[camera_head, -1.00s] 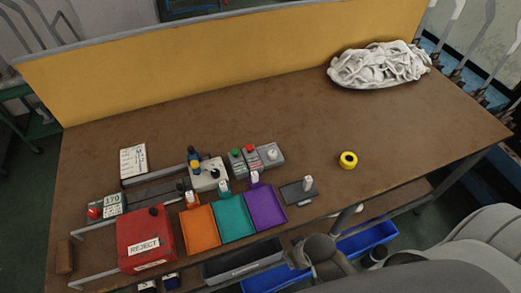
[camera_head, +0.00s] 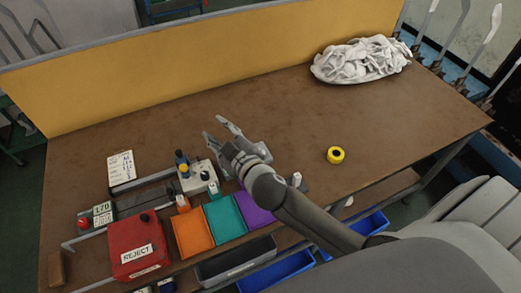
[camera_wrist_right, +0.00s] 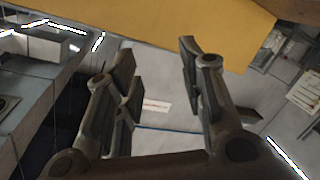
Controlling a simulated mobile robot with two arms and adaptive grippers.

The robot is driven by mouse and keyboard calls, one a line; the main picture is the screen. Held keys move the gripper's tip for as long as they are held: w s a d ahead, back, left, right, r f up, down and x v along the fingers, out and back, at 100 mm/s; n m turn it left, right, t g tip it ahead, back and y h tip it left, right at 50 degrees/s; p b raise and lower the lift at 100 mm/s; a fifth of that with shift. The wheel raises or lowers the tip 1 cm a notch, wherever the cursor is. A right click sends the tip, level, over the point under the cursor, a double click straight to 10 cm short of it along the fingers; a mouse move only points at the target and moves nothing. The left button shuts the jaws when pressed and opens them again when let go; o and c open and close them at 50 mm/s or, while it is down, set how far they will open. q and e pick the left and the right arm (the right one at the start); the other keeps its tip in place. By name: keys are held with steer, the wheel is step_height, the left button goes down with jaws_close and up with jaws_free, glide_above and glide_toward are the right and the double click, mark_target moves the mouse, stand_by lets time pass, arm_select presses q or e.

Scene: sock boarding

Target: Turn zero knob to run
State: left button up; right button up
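My right gripper (camera_head: 214,126) reaches in over the row of control boxes at the middle of the bench. In the right wrist view (camera_wrist_right: 156,52) its fingers are apart with nothing between them. The arm and gripper hide the green and red button boxes. Only part of the grey knob box (camera_head: 263,151) seems to show beside the gripper, and its pale knob cannot be made out. A pale control box (camera_head: 198,179) with a dark knob stands left of the gripper. No knob is clearly recognisable in the wrist view. My left gripper is out of view.
Orange (camera_head: 191,235), teal (camera_head: 224,220) and purple (camera_head: 257,210) trays line the front edge, beside a red reject box (camera_head: 138,243). Yellow tape (camera_head: 335,155) lies to the right. A white pile (camera_head: 360,60) sits far back. The bench's middle back is clear.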

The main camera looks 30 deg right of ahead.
steer(key=a+r+n+g+y, duration=0.3)
steer(key=a+r+n+y, duration=0.1)
steer(key=a+n+y, duration=0.4)
steer(key=a+r+n+g+y, duration=0.2)
steer(key=a+r+n+y, duration=0.2)
steer(key=a+n+y, duration=0.5)
steer(key=d+f+n+g+h, duration=0.4)
steer(key=f+n+g+h, duration=0.3)
steer(key=f+n+g, duration=0.3)
steer(key=w+d+f+g+h, duration=0.1)
steer(key=d+f+h, duration=0.35)
steer(key=d, duration=0.85)
steer(key=w+d+f+h, duration=0.1)
steer(key=d+h, duration=0.6)
steer(key=d, duration=0.6)
steer(key=shift+m, duration=0.3)
step_height(320, 180, down, 9)
steer(key=shift+w+a+r+p, duration=0.1)
steer(key=shift+w+p, duration=0.05)
steer(key=shift+p, duration=1.1)
steer(key=shift+f, duration=0.7)
steer(key=shift+c, duration=0.4)
